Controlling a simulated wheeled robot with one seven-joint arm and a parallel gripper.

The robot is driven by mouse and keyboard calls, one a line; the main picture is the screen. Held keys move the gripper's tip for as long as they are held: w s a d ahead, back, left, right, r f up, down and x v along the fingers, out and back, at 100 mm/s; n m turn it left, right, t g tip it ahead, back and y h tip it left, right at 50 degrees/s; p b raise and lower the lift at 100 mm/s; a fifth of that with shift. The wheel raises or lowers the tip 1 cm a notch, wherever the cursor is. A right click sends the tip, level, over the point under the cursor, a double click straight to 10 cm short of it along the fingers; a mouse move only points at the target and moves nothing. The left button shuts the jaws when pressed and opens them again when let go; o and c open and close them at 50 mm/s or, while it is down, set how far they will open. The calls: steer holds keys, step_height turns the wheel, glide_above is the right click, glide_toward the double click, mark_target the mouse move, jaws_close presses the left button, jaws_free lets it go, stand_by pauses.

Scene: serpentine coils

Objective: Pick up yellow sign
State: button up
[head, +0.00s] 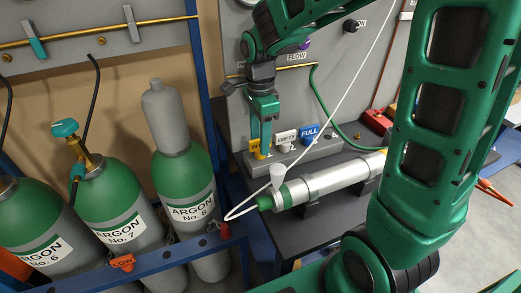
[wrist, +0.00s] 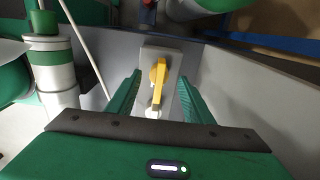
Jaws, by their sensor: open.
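The yellow sign (head: 256,153) stands at the left end of a grey rack on the dark bench in the head view. In the wrist view the yellow sign (wrist: 157,74) is seen from above, on a grey strip. My gripper (head: 262,138) points down over it, its green fingers apart and partly covering the sign. In the wrist view my gripper (wrist: 159,80) has one finger on each side of the sign, with a gap on both sides. The sign's lower part is hard to make out.
A white EMPTY sign (head: 286,137) and a blue FULL sign (head: 310,132) stand to the right on the rack. A silver cylinder (head: 330,180) lies in front. Argon bottles (head: 187,190) stand left, beyond a blue post. A grey panel rises behind.

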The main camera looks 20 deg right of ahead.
steer(key=shift+a+f, duration=0.2)
steer(key=shift+f, duration=1.75)
steer(key=c, duration=1.1)
steer(key=shift+r, duration=0.1)
steer(key=shift+c, duration=0.2)
